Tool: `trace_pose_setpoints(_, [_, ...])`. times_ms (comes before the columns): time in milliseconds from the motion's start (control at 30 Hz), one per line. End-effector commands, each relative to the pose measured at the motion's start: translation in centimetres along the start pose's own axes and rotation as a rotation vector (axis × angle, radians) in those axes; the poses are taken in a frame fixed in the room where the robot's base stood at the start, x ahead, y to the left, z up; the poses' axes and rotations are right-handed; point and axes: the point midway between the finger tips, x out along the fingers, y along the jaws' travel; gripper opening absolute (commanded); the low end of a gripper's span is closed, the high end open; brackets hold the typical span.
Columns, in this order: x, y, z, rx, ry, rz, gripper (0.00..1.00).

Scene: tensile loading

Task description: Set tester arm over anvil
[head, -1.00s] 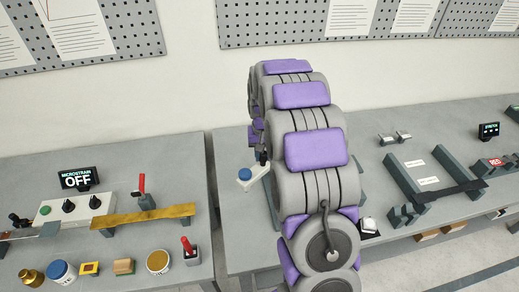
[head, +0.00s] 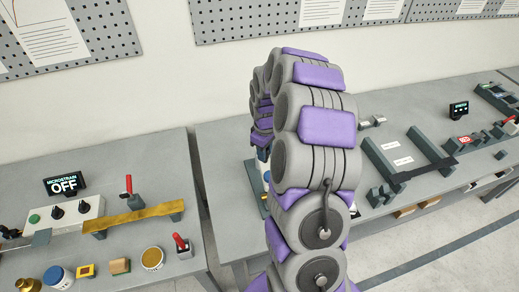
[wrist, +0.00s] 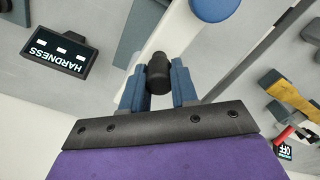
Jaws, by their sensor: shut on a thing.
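In the wrist view my gripper (wrist: 158,82) has its blue fingers on both sides of a black cylindrical knob (wrist: 158,72), shut on it. The knob looks like the handle of the tester arm; the link to the arm is not clear. A round blue and white piece (wrist: 213,6) lies just beyond the fingers at the top edge. I cannot tell whether it is the anvil. A sign reading HARDNESS (wrist: 58,52) shows upside down at left. In the head view my own arm hides the gripper, the knob and most of the tester.
In the head view a left bench holds a MICROSTRAIN OFF display (head: 63,185), a brass bar (head: 133,218), a red-handled clamp (head: 127,186) and small jars. The right bench carries a dark frame (head: 410,165) and a red-labelled block (head: 464,141). A gap separates the benches.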

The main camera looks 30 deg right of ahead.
Motion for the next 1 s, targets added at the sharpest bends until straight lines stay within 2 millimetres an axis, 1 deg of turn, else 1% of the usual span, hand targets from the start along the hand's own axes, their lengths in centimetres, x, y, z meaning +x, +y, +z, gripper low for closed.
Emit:
trace_pose_setpoints(33, [-0.31, 0.43, 0.04, 0.004, 0.006, 0.007, 0.0])
trace_pose_setpoints(300, [-0.27, 0.93, 0.42, 0.007, 0.006, 0.008, 0.0])
trace_pose_setpoints(767, [-0.23, 0.96, 0.33, 0.008, 0.007, 0.009, 0.0])
trace_pose_setpoints(800, [-0.22, 0.95, 0.33, 0.008, 0.007, 0.009, 0.32])
trace_pose_setpoints(1000, [-0.15, 0.84, 0.41, 0.007, 0.005, 0.006, 0.51])
